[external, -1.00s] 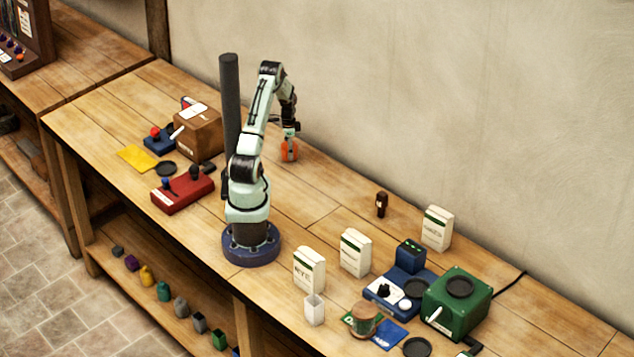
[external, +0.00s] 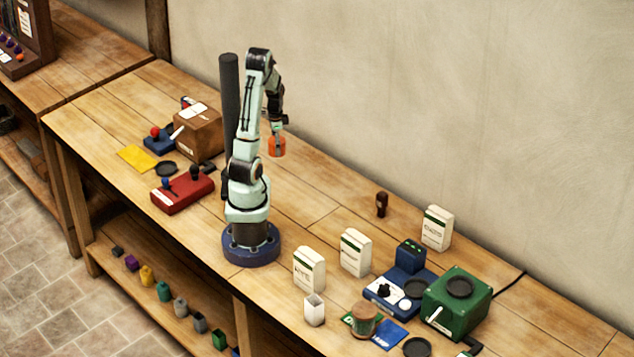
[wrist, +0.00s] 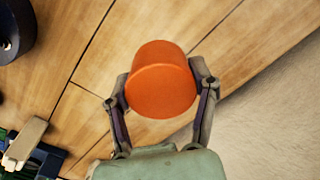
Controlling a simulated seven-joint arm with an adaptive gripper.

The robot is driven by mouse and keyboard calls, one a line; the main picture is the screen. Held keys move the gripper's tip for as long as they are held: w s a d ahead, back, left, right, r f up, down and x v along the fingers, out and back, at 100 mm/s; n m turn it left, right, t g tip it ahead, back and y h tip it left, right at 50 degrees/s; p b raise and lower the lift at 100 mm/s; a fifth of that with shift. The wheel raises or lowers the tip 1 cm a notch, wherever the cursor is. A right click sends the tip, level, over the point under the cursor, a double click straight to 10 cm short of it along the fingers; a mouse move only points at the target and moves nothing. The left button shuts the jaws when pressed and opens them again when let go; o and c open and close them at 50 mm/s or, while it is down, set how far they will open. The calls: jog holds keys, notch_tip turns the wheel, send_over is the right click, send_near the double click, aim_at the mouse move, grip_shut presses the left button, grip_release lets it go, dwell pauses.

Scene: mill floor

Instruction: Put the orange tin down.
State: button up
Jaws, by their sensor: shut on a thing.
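The orange tin (external: 276,147) is held by my gripper (external: 277,135) behind the column, over the back part of the bench. In the wrist view the orange tin (wrist: 160,80) sits between the two fingers of my gripper (wrist: 160,88), one on each side, and both are shut on it. Its round orange end faces the camera. Bench planks show around it. I cannot tell how far the tin is above the bench top.
A brown box (external: 196,133) and a red device (external: 182,193) stand to the left. A dark brown small object (external: 381,204), white cartons (external: 355,252) and a green machine (external: 457,302) stand to the right. The bench between tin and dark object looks clear.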

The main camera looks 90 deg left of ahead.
jog(key=shift+m, duration=0.8)
jog(key=w+d+m, duration=0.8)
jog(key=d+m, duration=0.3)
send_over(333, 187)
notch_tip(333, 187, down, 9)
jog(key=shift+f, duration=1.85)
jog(key=shift+f, duration=0.1)
jog(key=o, duration=1.2)
